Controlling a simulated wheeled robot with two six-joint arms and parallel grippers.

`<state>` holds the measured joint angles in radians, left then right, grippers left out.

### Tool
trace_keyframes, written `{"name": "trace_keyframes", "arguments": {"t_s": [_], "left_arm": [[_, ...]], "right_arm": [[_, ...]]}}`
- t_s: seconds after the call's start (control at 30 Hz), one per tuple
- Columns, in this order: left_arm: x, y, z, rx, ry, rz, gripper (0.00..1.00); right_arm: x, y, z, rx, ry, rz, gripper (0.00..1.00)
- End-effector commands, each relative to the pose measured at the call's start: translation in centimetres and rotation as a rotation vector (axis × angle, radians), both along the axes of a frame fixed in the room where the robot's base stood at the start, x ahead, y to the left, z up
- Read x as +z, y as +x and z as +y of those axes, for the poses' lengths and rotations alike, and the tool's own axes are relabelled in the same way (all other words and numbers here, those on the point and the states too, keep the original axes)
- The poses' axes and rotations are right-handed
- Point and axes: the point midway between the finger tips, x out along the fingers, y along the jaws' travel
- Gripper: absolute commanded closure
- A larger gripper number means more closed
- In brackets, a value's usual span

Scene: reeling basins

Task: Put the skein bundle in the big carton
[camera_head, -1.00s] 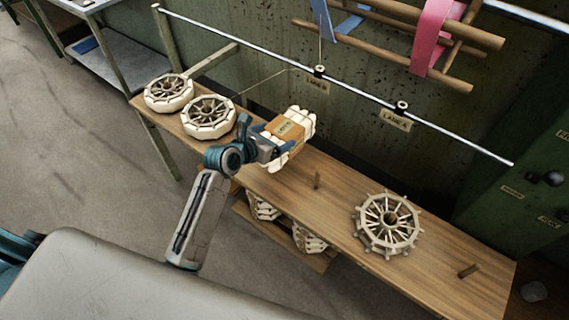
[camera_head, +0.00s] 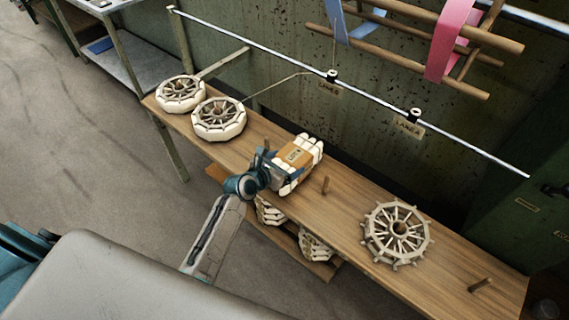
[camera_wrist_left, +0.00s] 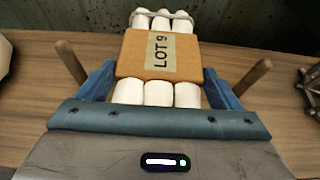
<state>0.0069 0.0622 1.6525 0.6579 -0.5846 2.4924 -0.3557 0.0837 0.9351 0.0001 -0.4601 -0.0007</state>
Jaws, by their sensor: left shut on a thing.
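The skein bundle (camera_head: 300,158) is several white rolls wrapped by an orange-brown band with a "LOT 9" label. My left gripper (camera_head: 280,172) is shut on it, over the wooden bench. In the left wrist view the bundle (camera_wrist_left: 160,62) sits between the blue fingers (camera_wrist_left: 160,90), one on each side, label facing the camera. I cannot tell whether the bundle touches the bench. The big carton is not seen in any view. My right gripper is not in view.
The bench (camera_head: 345,215) carries two white-wound reels (camera_head: 218,119) (camera_head: 181,93) at left, a bare reel (camera_head: 396,233) at right and upright pegs (camera_head: 324,185). More skeins (camera_head: 318,246) lie on a lower shelf. A metal rail (camera_head: 450,135) runs behind. Floor is clear at left.

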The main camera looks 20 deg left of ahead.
Motion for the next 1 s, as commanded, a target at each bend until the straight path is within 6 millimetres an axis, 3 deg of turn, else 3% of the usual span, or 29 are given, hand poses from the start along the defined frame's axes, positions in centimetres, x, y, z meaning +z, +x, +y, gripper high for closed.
{"name": "trace_keyframes", "arguments": {"t_s": [0.2,0.23,0.3,0.63,1.0], "left_arm": [[0.0,0.1,0.0,0.0,-0.001,-0.004,0.59],[-0.2,0.0,0.0,0.0,0.0,0.001,0.1],[-0.2,0.0,0.0,0.0,0.0,0.0,0.0],[0.3,-0.6,0.3,0.0,0.002,0.002,0.0],[3.2,-7.2,2.6,-0.002,0.004,0.002,0.0]], "right_arm": [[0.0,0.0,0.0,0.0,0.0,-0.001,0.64],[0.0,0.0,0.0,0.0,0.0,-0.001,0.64],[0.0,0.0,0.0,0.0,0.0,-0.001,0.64],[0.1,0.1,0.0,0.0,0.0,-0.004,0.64],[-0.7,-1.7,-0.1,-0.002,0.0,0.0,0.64]]}}
